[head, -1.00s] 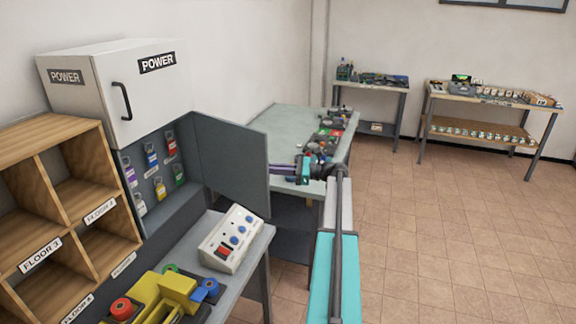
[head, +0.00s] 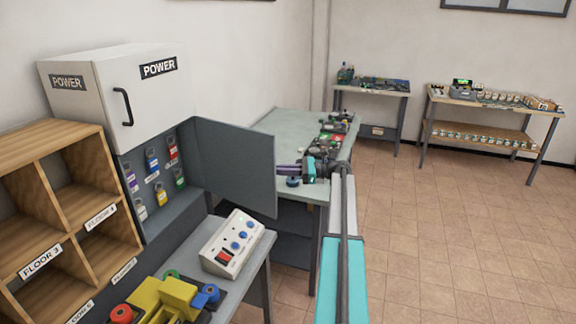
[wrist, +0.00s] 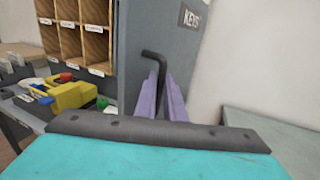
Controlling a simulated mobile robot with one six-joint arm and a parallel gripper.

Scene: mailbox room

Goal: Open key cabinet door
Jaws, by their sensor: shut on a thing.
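The key cabinet (head: 180,212) is under the white POWER box, and several colored keys hang inside it. Its grey door (head: 235,168) stands swung wide open, with its inner face toward the head camera. My gripper (head: 282,170) is at the door's free edge, partly hidden behind it. In the wrist view the door's outer face (wrist: 148,25) carries a KEYS label. A dark bent handle (wrist: 161,75) rises between the purple fingers of my gripper (wrist: 168,98), which are shut on it.
Wooden pigeonholes (head: 100,202) stand left of the cabinet. A white control box (head: 232,244) and a yellow device (head: 165,298) lie on the near bench. A cluttered table (head: 275,135) is behind my arm. The tiled floor at right is free.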

